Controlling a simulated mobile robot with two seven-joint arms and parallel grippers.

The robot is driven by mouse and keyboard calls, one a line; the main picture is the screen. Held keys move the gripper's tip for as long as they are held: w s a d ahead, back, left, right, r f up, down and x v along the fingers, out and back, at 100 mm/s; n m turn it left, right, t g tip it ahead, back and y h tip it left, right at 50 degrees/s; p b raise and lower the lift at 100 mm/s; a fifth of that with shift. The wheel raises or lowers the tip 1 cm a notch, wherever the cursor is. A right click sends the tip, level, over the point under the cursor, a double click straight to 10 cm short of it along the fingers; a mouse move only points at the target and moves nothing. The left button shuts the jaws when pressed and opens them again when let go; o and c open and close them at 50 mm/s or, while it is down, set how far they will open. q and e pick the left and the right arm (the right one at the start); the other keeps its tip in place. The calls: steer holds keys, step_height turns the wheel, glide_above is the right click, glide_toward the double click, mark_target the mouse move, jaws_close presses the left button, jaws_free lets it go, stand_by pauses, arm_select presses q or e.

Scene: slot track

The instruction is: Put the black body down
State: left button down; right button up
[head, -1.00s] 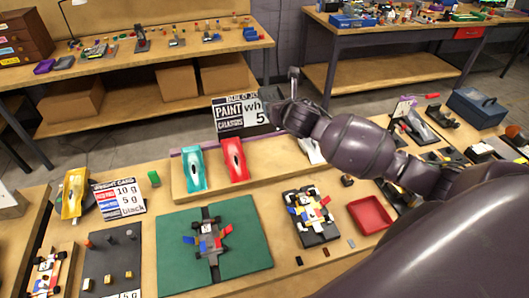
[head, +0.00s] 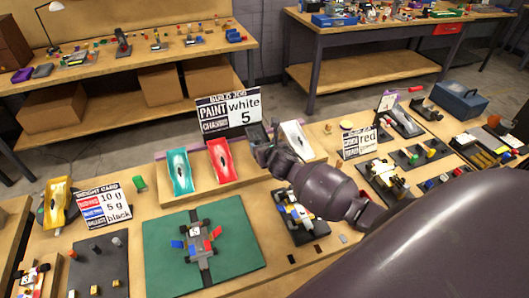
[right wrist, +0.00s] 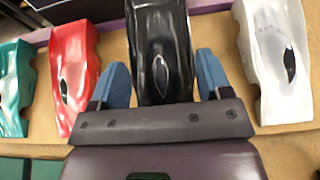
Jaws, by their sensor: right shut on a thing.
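The glossy black body (right wrist: 160,45) is between the blue fingers of my right gripper (right wrist: 160,78), which is shut on it. In the right wrist view it sits between the red body (right wrist: 72,65) and the white body (right wrist: 275,60), in line with them. In the head view my right gripper (head: 267,152) is over the raised wooden stand (head: 208,191), in the gap between the red and white bodies, and my arm hides most of the black body. I cannot tell whether it touches the stand. My left gripper is not in view.
The teal body (right wrist: 12,90) stands left of the red one. Behind the gap is the white-5 sign (head: 229,111). A green mat (head: 160,250) with a small car lies in front. A yellow body (head: 57,202) and weight card (head: 103,205) are at left.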

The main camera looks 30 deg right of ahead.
step_height(320, 180, down, 2)
steer(key=shift+f, duration=0.1)
steer(key=shift+f, duration=0.15)
steer(key=o, duration=0.9)
steer(key=shift+s+r, duration=0.1)
steer(key=shift+r, duration=0.1)
steer(key=p+v, duration=0.1)
steer(key=v, duration=1)
steer(key=shift+s, duration=0.4)
